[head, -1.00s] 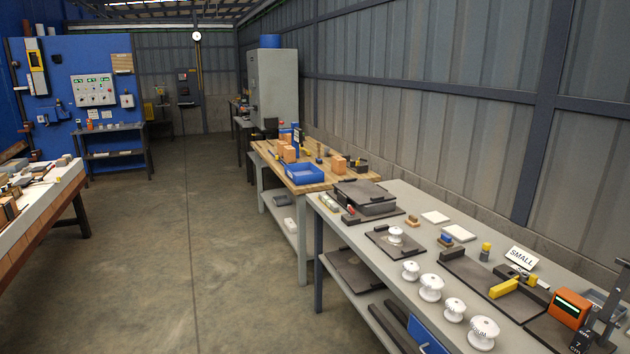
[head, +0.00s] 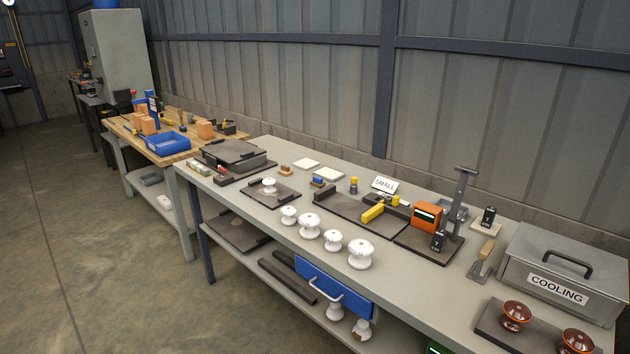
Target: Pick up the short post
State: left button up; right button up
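Several white spool-shaped insulators stand upright in a row along the front of the grey workbench: a small one (head: 288,215), a larger one (head: 308,226), another small one (head: 333,241) and a large one (head: 361,254). One more white insulator (head: 269,186) stands on a dark plate (head: 285,199) behind the row's left end. I cannot tell from this view which one is the short post. Two brown insulators (head: 515,316) stand on a dark plate at the lower right. Neither of my grippers is in view.
The grey bench (head: 400,285) holds a dark fixture with a yellow clamp (head: 373,213), a SMALL sign (head: 384,184), an orange gauge (head: 426,216), a trowel (head: 481,262) and a COOLING box (head: 560,275). A blue drawer (head: 332,288) hangs below. Floor at left is clear.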

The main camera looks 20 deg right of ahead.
aim_at(440, 236)
jog(key=z, duration=1.55)
jog(key=i+j, duration=0.1)
jog(key=j, duration=0.1)
